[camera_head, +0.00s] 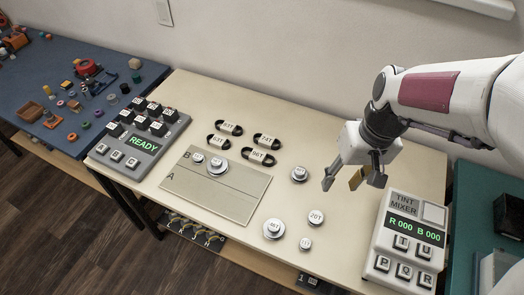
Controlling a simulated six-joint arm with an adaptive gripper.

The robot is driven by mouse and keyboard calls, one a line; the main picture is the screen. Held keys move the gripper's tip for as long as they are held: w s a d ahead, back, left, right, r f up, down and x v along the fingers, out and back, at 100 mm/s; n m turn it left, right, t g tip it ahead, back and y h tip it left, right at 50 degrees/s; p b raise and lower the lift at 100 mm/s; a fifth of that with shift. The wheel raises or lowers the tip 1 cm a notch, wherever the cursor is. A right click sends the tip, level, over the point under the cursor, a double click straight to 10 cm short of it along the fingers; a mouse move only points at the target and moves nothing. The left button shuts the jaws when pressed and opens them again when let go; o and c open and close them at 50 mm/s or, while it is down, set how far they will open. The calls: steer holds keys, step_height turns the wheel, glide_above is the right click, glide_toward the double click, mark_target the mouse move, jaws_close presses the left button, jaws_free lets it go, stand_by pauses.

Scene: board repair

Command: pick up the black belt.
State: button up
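Several black belts lie flat on the cream table, each a small black loop with a white tag. One belt (229,128) is at the back left, one (266,141) at the back right, one (218,142) at the front left and one (258,156) at the front right. The tags carry small numbers that are hard to read. My gripper (352,182) hangs above the table, to the right of the belts and apart from them. Its fingers are spread. A tan patch shows between them; I cannot tell whether it is part of the gripper.
A grey board (232,190) with round metal pulleys lies in front of the belts. More pulleys (273,229) lie to its right. A keypad reading READY (143,145) stands at left, a tint mixer (405,240) at right. A blue table (30,80) holds small parts.

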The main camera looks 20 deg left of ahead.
mark_target(258, 154)
steer(key=w+a+f+n, duration=0.2)
steer(key=a+f, duration=0.3)
steer(key=a, duration=0.1)
steer(key=w+a+f+n+y, duration=0.1)
steer(key=w+a+f+n, duration=0.1)
steer(key=a+f, duration=0.3)
steer(key=w+a+f+n+g, duration=0.1)
steer(key=w+a+f+n, duration=0.2)
steer(key=a, duration=0.5)
steer(key=shift+w+a+f, duration=0.1)
steer(key=shift+w+f, duration=0.3)
steer(key=shift+f, duration=0.2)
steer(key=shift+w+a+f, duration=0.1)
steer(key=shift+w+f, duration=0.25)
steer(key=shift+f, duration=0.25)
steer(key=shift+w+a+f+n+y, duration=0.15)
steer(key=shift+w+a+n+y, duration=0.55)
steer(key=shift+w+a, duration=0.45)
steer(key=w+a+r+n, duration=0.1)
steer(key=w+a+r+n+t, duration=0.1)
steer(key=shift+w+a+r, duration=0.1)
steer(key=shift+w+a, duration=0.05)
steer(key=shift+w, duration=0.15)
steer(key=shift+w+n+y, duration=0.1)
steer(key=shift+n+y, duration=0.2)
steer(key=shift+n, duration=0.5)
steer(key=shift+x, duration=1.35)
steer(key=shift+x, duration=2.55)
steer(key=shift+w, duration=0.1)
